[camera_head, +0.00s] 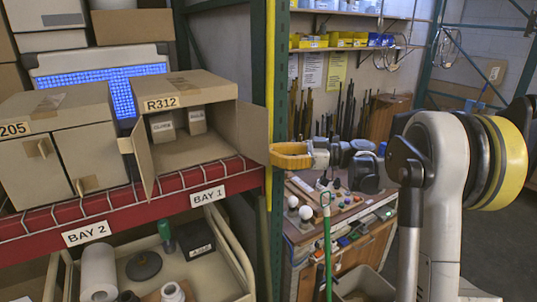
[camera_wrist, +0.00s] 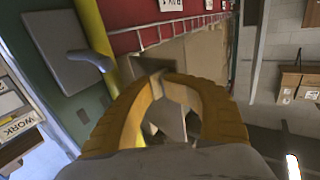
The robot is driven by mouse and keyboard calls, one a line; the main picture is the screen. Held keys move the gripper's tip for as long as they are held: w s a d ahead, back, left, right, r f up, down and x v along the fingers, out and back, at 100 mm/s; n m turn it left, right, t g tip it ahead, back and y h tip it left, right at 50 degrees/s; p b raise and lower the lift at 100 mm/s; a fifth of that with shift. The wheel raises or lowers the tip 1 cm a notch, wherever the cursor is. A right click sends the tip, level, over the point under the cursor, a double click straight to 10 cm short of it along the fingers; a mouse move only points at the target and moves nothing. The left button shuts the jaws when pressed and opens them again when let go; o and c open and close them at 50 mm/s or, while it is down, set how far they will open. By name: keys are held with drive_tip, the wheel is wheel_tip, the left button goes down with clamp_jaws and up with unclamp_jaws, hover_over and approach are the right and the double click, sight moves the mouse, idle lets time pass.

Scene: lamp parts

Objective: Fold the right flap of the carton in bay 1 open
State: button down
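The carton marked R312 (camera_head: 190,125) stands in bay 1 on the rack shelf, its front open with two small boxes inside. Its left flap (camera_head: 143,158) swings out toward the front. Its right flap (camera_head: 252,131) stands out to the right of the opening. My gripper (camera_head: 273,153) has yellow fingers and is just right of that flap's outer edge; whether it touches is unclear. In the wrist view my gripper (camera_wrist: 164,77) has its fingertips together, with tan cardboard beyond them. I see nothing clearly held between them.
A closed carton marked 205 (camera_head: 60,140) stands in bay 2 to the left. A yellow and green rack post (camera_head: 270,70) rises behind the right flap. A cart (camera_head: 215,275) with loose items is below the shelf. A cluttered workbench (camera_head: 340,215) stands to the right.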

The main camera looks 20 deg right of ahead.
drive_tip(key=c, duration=1.6)
unclamp_jaws()
drive_tip(key=shift+d, duration=0.25)
drive_tip(key=shift+c, duration=0.2)
drive_tip(key=shift+a, duration=0.1)
drive_tip(key=shift+s, duration=0.1)
drive_tip(key=v, duration=1.2)
